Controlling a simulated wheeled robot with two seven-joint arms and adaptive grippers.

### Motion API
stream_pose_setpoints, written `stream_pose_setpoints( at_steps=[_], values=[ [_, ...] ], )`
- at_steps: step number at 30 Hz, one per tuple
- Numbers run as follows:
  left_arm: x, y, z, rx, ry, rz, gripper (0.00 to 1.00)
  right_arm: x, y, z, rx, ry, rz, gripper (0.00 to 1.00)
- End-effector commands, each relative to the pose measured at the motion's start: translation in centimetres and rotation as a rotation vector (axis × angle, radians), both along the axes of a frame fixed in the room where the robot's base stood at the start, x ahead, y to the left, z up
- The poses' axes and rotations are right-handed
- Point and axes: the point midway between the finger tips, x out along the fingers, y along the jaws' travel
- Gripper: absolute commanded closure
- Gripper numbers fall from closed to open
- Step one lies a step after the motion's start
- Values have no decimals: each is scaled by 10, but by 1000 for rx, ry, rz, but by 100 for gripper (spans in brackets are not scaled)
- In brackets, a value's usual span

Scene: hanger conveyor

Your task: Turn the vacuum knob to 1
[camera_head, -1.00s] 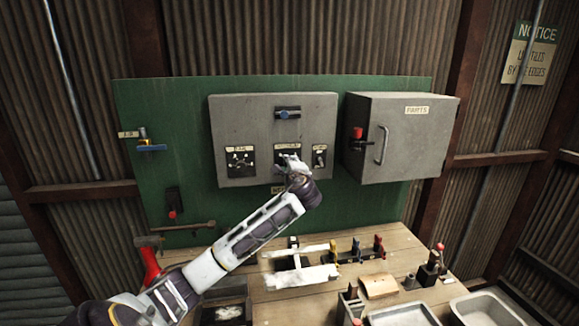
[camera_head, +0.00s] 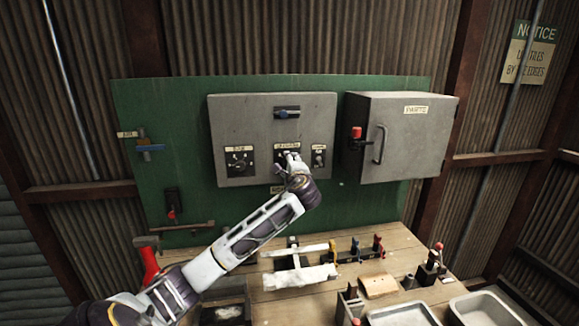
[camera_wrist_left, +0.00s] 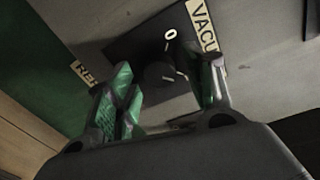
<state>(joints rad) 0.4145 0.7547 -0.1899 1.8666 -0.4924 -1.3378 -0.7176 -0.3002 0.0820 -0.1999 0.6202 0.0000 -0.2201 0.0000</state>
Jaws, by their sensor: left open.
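The vacuum knob (camera_wrist_left: 158,76) is a dark round knob on a black plate in the left wrist view, with a "0" above it and a label reading "VACU". My left gripper (camera_wrist_left: 165,85) is open, its green-padded fingers on either side of the knob. I cannot tell whether they touch it. In the head view my left gripper (camera_head: 292,160) is at the middle plate of the grey control box (camera_head: 265,110) and hides most of the knob. My right gripper is not in view.
Another dial plate (camera_head: 240,160) is left of the gripper and a small switch plate (camera_head: 319,158) is right of it. A grey parts cabinet (camera_head: 400,140) hangs to the right. The wooden bench (camera_head: 345,295) below holds tools and trays.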

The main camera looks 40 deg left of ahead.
Motion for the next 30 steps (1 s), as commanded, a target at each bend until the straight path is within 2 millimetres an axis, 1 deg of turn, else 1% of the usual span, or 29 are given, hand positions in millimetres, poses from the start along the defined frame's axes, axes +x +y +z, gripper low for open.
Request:
stream_pose_setpoints(
  at_steps=[5,11,17,30],
  values=[
    [-1,-1,0,0,0,0,48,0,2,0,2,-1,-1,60],
    [-6,-8,0,1,1,0,48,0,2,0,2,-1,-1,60],
    [-18,-24,1,-1,-1,-2,48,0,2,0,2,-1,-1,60],
    [-54,-69,4,0,0,-2,48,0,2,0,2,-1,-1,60]
  ],
)
